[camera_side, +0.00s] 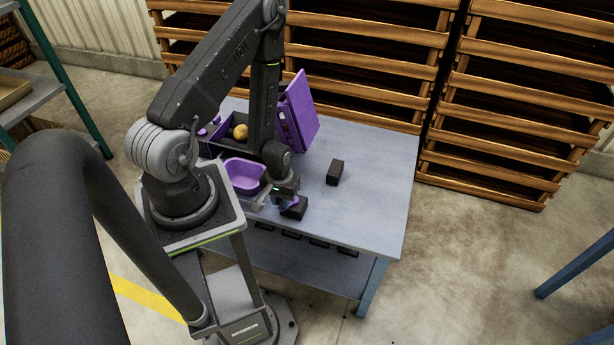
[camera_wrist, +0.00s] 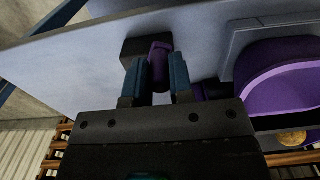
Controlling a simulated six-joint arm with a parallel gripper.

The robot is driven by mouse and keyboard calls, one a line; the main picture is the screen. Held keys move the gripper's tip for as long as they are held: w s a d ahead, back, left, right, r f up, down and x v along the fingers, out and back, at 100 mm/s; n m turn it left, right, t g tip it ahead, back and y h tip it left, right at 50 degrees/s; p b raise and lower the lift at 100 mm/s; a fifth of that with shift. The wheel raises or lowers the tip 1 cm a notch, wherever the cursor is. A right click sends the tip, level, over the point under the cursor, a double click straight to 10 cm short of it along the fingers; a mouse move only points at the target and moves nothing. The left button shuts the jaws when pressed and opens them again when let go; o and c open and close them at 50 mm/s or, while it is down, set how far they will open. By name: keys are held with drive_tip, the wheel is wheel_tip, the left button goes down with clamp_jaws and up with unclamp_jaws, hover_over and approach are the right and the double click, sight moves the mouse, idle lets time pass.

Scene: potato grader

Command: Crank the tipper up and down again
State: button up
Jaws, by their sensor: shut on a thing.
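My gripper (camera_side: 289,199) is low over the near side of the table. In the wrist view its two blue fingers (camera_wrist: 159,75) are closed around an upright purple crank handle (camera_wrist: 160,50). A black block (camera_wrist: 132,46) sits right by the handle; it also shows in the side view (camera_side: 295,210). The purple tipper (camera_side: 302,113) stands steeply tilted at the back of the table, partly hidden by my arm. A yellow potato (camera_side: 240,132) lies in a dark compartment left of my arm. A purple tub (camera_side: 243,176) is in front of it and shows in the wrist view (camera_wrist: 270,100).
Another black block (camera_side: 335,172) stands on the table (camera_side: 375,190), right of my gripper. The table's right part is otherwise clear. Wooden slatted crates (camera_side: 520,90) stand behind the table. A shelf (camera_side: 40,92) is at the far left.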

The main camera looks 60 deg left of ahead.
drive_tip(key=shift+d, duration=0.15)
drive_tip(key=shift+w+d, duration=0.45)
drive_tip(key=shift+d, duration=0.2)
drive_tip(key=o, duration=0.7)
drive_tip(key=shift+r, duration=3.5)
